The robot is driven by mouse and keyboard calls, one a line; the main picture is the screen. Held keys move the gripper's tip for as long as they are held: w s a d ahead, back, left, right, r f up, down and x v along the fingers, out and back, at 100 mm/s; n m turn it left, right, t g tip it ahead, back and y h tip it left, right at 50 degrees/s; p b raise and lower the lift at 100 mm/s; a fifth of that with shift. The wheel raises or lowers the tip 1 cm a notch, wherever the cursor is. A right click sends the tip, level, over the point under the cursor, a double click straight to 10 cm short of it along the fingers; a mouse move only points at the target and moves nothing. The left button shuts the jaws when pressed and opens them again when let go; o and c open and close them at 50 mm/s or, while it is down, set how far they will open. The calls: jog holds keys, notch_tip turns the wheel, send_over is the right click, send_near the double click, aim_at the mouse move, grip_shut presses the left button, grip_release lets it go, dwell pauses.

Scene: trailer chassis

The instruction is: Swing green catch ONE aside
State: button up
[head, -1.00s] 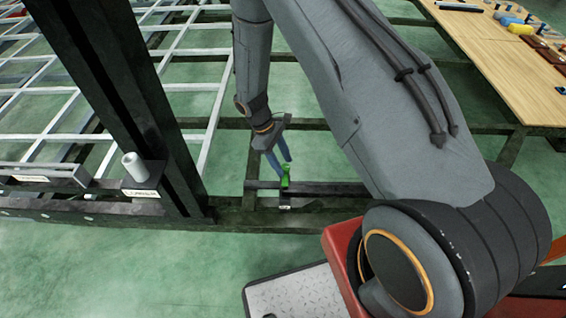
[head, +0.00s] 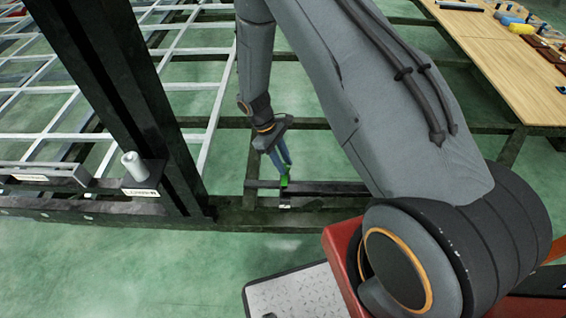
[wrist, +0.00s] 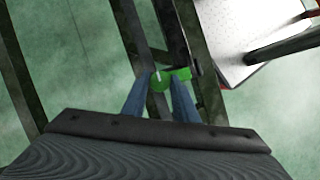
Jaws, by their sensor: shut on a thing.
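The green catch (head: 284,181) sits on a dark beam of the chassis frame, low in the middle of the head view. In the wrist view the green catch (wrist: 161,82) shows a round part with a pale line and a short arm pointing right. My gripper (head: 284,172) reaches down to it, with its blue fingers shut on the catch. In the wrist view my gripper (wrist: 166,80) has one finger on each side of the catch. The fingers hide part of it. I cannot read any number on the catch.
A dark upright post (head: 120,90) stands left of my gripper, with a pale cylinder (head: 135,166) beside it. Pale rails (head: 80,135) form a grid behind. A wooden bench (head: 510,75) with tools is at the upper right. A light plate (head: 300,292) lies in front.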

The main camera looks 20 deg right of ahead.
jog(key=m, duration=0.2)
jog(key=m+y+b, duration=0.1)
jog(key=m, duration=0.1)
jog(key=shift+w+d+g, duration=0.15)
jog(key=shift+g, duration=0.25)
jog(key=m+y, duration=0.2)
jog(key=m, duration=0.2)
jog(key=shift+d+m, duration=0.15)
jog(key=shift+m, duration=0.15)
jog(key=m+y, duration=0.2)
jog(key=m, duration=0.2)
jog(key=shift+d+m, duration=0.15)
jog(key=shift+m, duration=0.15)
jog(key=shift+d+m+t+y, duration=0.1)
jog(key=shift+m+t+y, duration=0.35)
jog(key=shift+m, duration=1.55)
jog(key=shift+y, duration=0.25)
jog(key=o, duration=1)
jog(key=v, duration=0.8)
jog(key=shift+b, duration=0.3)
